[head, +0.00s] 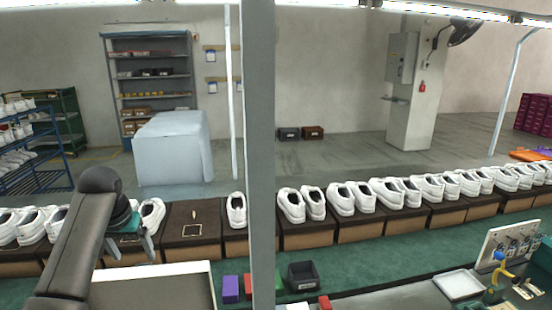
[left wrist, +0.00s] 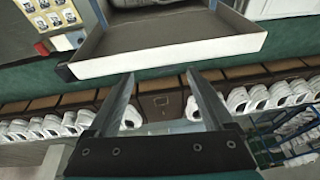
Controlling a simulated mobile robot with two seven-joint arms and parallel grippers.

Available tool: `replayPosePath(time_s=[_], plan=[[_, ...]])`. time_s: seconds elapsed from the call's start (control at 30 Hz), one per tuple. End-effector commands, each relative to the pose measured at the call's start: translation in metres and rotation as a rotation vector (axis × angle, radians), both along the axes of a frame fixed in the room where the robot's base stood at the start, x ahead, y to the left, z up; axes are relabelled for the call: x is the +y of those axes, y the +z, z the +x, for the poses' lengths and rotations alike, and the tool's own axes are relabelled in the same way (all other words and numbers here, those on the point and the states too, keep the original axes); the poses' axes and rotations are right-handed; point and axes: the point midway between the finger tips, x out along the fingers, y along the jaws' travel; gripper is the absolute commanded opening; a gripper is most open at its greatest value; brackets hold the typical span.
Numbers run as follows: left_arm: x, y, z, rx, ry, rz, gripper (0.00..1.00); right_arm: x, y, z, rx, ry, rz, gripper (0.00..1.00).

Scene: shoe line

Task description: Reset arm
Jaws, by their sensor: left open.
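My left arm reaches in from the lower left of the head view. Its gripper (head: 132,255) hangs over the row of brown blocks, just beyond the white-rimmed tray (head: 205,290). In the left wrist view the two fingers (left wrist: 160,84) are spread wide with nothing held between them. White shoes (head: 152,213) stand on the blocks around the gripper; some show past the fingers in the left wrist view (left wrist: 132,117). My right gripper is in neither view.
A long row of white shoes (head: 343,199) on brown blocks runs across the line. One block (head: 193,222) beside the gripper bears no shoes. A grey post (head: 261,150) rises in front. A black bin (head: 302,276) and a purple block (head: 230,289) sit on the green surface.

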Motion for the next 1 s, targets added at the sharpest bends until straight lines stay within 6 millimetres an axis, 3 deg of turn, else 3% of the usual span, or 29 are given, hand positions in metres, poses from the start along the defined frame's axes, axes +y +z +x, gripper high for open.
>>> replayPosePath(time_s=[0.03, 0.2, 0.5, 0.73, 1.0], plan=[[-0.010, -0.021, -0.010, 0.014, -0.025, 0.017, 0.85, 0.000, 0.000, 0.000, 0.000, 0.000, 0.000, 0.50], [-0.041, -0.074, -0.046, 0.029, -0.109, 0.066, 0.85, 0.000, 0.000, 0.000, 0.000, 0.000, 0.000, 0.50], [-0.100, -0.141, -0.133, 0.037, -0.243, 0.086, 0.85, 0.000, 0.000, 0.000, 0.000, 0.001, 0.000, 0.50], [-0.142, -0.163, -0.212, 0.031, -0.316, 0.056, 0.85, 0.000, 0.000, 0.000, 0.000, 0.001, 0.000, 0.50], [-0.171, -0.159, -0.278, 0.018, -0.348, 0.015, 0.85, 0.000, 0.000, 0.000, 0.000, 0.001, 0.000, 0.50]])
